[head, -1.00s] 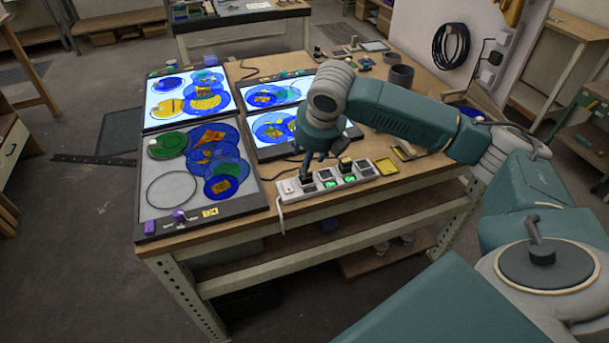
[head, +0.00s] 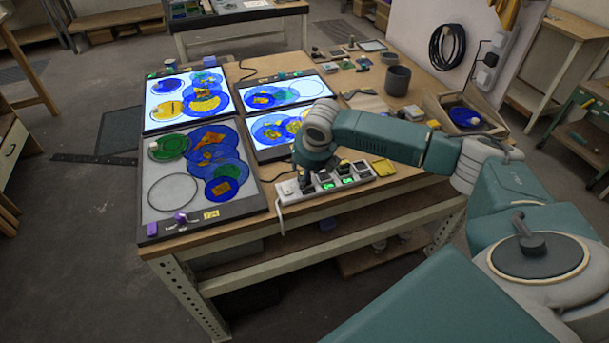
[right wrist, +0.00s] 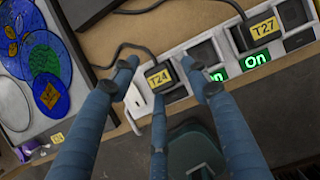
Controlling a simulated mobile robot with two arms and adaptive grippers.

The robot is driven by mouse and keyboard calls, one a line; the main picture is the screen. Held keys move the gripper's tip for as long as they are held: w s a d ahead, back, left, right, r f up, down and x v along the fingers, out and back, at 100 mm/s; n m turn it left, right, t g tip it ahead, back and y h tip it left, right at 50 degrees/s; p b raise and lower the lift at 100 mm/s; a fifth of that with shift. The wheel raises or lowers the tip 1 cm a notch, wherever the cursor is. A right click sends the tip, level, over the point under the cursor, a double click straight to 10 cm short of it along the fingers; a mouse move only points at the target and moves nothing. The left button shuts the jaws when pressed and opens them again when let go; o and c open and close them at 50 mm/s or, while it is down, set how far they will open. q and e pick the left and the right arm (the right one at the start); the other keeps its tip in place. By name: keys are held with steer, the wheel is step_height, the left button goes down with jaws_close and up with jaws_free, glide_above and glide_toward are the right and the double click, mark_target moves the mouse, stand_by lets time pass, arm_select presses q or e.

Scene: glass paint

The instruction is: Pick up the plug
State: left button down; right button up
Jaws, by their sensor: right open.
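A white power strip (head: 352,176) lies along the table's front edge. In the right wrist view, a black plug with a yellow T24 label (right wrist: 159,77) is at the left end of the strip (right wrist: 137,100), with a dark cable leading off behind it. My right gripper (right wrist: 162,74) is open, its blue fingers spread around that plug; whether they touch it I cannot tell. In the head view, my right gripper (head: 305,184) is low over the strip's left end and hides the plug. Another black plug, labelled T27 (right wrist: 258,30), sits farther right. My left gripper is out of view.
Green "On" lights (right wrist: 255,60) glow on the strip. A dark, unlit panel (head: 172,192) with coloured glass discs lies left; lit panels (head: 158,117) lie behind.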

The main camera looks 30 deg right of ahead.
jaws_close()
steer(key=shift+r, duration=0.15)
steer(key=shift+w+d+r, duration=0.1)
steer(key=shift+r, duration=0.1)
step_height(320, 180, up, 24)
steer(key=p, duration=0.3)
steer(key=shift+r, duration=0.2)
stand_by(1.0)
steer(key=shift+f, duration=0.15)
